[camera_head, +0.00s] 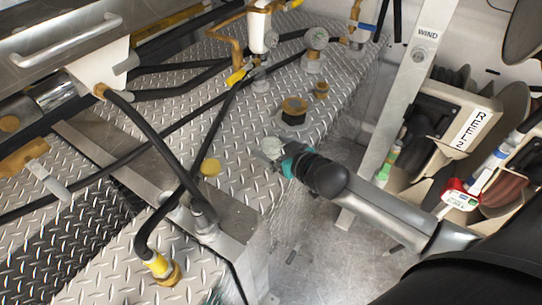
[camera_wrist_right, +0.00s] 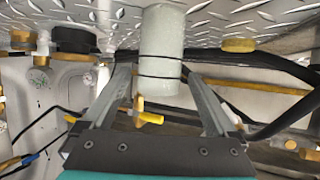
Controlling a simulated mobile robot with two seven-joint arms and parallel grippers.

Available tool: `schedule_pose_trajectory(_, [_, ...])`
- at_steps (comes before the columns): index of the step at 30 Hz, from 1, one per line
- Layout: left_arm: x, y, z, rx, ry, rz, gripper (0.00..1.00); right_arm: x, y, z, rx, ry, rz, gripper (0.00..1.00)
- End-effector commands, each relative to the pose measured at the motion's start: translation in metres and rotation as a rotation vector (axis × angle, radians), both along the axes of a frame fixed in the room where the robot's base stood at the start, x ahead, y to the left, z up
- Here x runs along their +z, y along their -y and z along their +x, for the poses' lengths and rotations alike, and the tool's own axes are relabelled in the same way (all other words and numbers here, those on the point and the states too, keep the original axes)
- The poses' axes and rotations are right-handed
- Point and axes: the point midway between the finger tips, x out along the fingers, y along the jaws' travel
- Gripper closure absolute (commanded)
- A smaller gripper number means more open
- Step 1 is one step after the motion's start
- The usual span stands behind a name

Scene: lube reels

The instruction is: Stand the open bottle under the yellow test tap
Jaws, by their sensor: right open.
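The open bottle (camera_head: 271,147) is pale and translucent and stands on the tread plate in the head view. In the right wrist view the bottle (camera_wrist_right: 162,45) shows upside down, between the fingertips. My right gripper (camera_head: 274,157) is open at the bottle, one finger on each side; contact cannot be told. The gripper's fingers also show in the right wrist view (camera_wrist_right: 157,75). The yellow test tap (camera_head: 238,76) is above the plate, farther back and left of the bottle. It also shows in the right wrist view (camera_wrist_right: 151,118). My left gripper is not in view.
A yellow cap (camera_head: 210,167) lies left of the bottle. A brass-topped black fitting (camera_head: 293,110) stands behind the bottle. Black hoses (camera_head: 160,145) cross the left side. Hose reels and a white post (camera_head: 405,100) stand to the right. Tread plate is bare between bottle and tap.

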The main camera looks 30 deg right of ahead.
Motion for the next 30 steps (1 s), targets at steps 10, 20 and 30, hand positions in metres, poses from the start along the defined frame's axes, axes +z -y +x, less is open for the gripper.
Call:
schedule_pose_trajectory(10, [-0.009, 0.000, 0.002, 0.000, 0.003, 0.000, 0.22, -0.013, -0.004, 0.034, 0.001, 0.001, 0.001, 0.07])
schedule_pose_trajectory(20, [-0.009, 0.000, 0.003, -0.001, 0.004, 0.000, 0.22, -0.014, -0.004, 0.036, 0.001, 0.000, 0.001, 0.09])
schedule_pose_trajectory(30, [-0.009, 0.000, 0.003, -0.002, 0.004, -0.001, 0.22, -0.014, -0.004, 0.036, 0.001, 0.000, 0.000, 0.48])
